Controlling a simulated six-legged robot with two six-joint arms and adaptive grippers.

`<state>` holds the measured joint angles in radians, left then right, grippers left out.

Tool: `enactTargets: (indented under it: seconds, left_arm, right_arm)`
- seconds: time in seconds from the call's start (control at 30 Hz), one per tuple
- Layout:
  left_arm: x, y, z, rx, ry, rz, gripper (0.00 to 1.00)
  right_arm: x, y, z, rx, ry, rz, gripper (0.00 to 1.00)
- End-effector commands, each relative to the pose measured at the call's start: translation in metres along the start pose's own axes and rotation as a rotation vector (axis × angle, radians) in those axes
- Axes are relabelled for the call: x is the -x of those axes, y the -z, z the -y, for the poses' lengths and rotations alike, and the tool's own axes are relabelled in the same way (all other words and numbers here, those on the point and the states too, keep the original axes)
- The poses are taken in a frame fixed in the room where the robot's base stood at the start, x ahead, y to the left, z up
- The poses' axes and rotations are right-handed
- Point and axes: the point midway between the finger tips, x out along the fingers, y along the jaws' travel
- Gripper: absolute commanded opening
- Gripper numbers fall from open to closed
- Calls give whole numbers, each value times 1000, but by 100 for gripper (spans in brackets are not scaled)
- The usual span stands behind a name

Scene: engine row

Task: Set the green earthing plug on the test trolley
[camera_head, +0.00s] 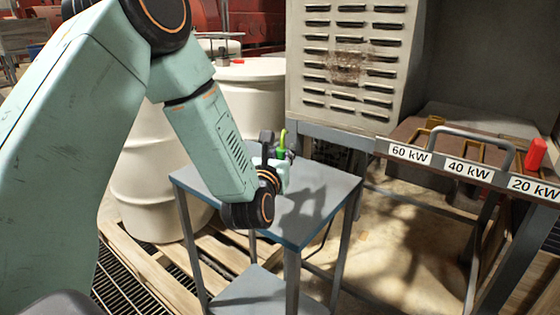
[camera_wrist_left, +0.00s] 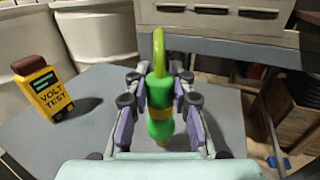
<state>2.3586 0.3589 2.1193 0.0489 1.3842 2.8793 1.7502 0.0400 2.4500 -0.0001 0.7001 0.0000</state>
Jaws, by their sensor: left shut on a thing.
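The green earthing plug (camera_wrist_left: 160,90) has a yellow-orange band and a curved green lead at its top. My left gripper (camera_wrist_left: 160,112) is shut on it, with one finger on each side. In the head view the plug (camera_head: 282,146) shows small beside the gripper (camera_head: 276,160), over the blue-grey top of a small two-level table, which I take for the test trolley (camera_head: 318,205). The trolley top (camera_wrist_left: 95,140) also lies below the plug in the left wrist view. I cannot tell whether the plug touches it. My right gripper is not in view.
A yellow volt tester (camera_wrist_left: 44,92) stands on the trolley top, left of the plug. White drums (camera_head: 150,170) are behind on a pallet. A bench with labels (camera_head: 468,170) and a red object (camera_head: 536,153) is at right. The trolley's front right is clear.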

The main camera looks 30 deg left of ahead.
Motion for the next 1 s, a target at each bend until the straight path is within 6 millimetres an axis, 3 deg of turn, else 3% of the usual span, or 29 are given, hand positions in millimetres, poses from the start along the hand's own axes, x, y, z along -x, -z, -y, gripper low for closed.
enactTargets:
  seconds: [0.1,0.57,0.6,0.87,1.0]
  left_arm:
    - [1,16,-1,-1,0,0,0]
    - [2,21,-3,1,-2,2,0]
    - [2,21,-3,1,-2,0,23]
    - [2,20,-3,1,-2,0,45]
    - [2,20,-3,1,-2,0,46]
  right_arm:
    - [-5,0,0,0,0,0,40]
    - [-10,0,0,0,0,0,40]
    - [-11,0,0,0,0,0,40]
    - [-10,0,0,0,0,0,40]
    - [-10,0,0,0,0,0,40]
